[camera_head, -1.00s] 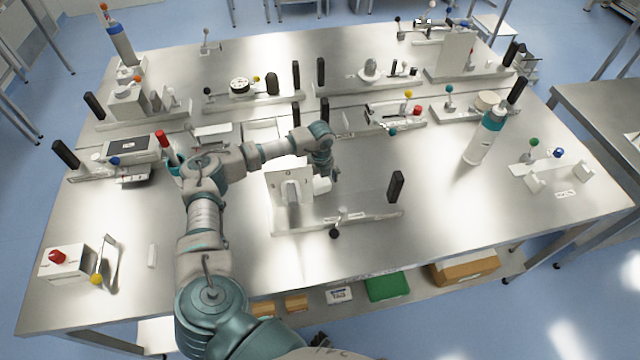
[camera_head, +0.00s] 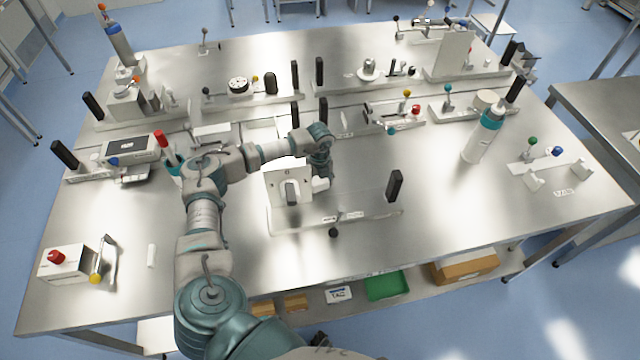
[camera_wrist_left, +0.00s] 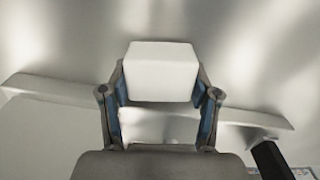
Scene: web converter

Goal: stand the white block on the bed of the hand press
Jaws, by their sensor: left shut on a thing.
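The white block (camera_wrist_left: 160,70) is between the two fingers of my left gripper (camera_wrist_left: 160,92) in the left wrist view. The gripper is shut on it. In the head view my left gripper (camera_head: 322,172) points down at the back of the hand press (camera_head: 288,183), just right of its upright plate. The block (camera_head: 321,184) shows partly as a small white shape there. The press has a long pale base (camera_head: 350,214) and a black handle (camera_head: 395,186) at its right end. I cannot tell whether the block touches the bed. My right gripper is not in view.
A white and teal bottle (camera_head: 482,138) stands to the right. A control box with a red knob (camera_head: 62,262) is at the front left. Several other fixtures line the back of the steel table (camera_head: 470,225).

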